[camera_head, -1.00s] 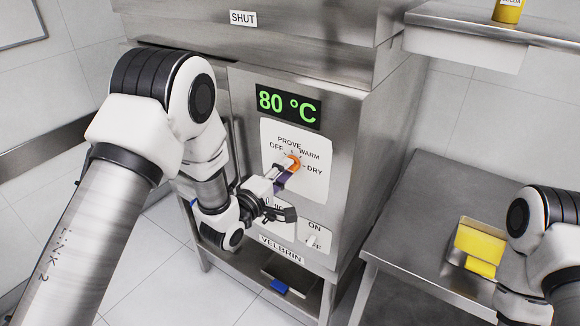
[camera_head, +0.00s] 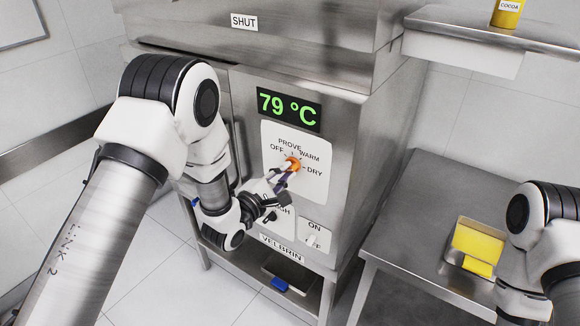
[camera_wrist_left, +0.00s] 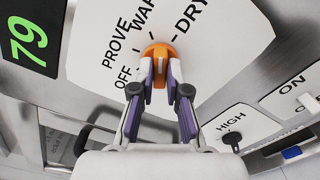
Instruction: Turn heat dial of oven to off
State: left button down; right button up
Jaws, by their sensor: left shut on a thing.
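The oven's heat dial (camera_head: 293,163) is an orange knob on a white plate lettered OFF, PROVE, WARM and DRY. It also shows in the left wrist view (camera_wrist_left: 158,50), its lower part between the fingers. I cannot tell which mark it points to. My left gripper (camera_head: 285,177) is shut on the dial, with one finger on each side of it in the left wrist view (camera_wrist_left: 160,70). The green display (camera_head: 289,108) above the dial reads 79 °C. My right gripper is not in view; only part of my right arm shows at the right edge.
Below the dial are a plate with a smaller dark knob (camera_wrist_left: 231,139) near HIGH and an ON switch plate (camera_head: 315,235). A shelf (camera_head: 480,28) holds a cocoa tin (camera_head: 508,12).

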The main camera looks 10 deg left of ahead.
pick_arm(q)
jog(key=n, duration=0.3)
jog(key=shift+p, duration=0.35)
jog(key=shift+n, duration=0.3)
jog(key=n+p, duration=0.1)
jog(key=n, duration=0.3)
jog(key=shift+a, duration=0.1)
jog(key=c, duration=1)
grip_release()
jog(key=shift+c, duration=0.2)
jog(key=shift+a, duration=0.1)
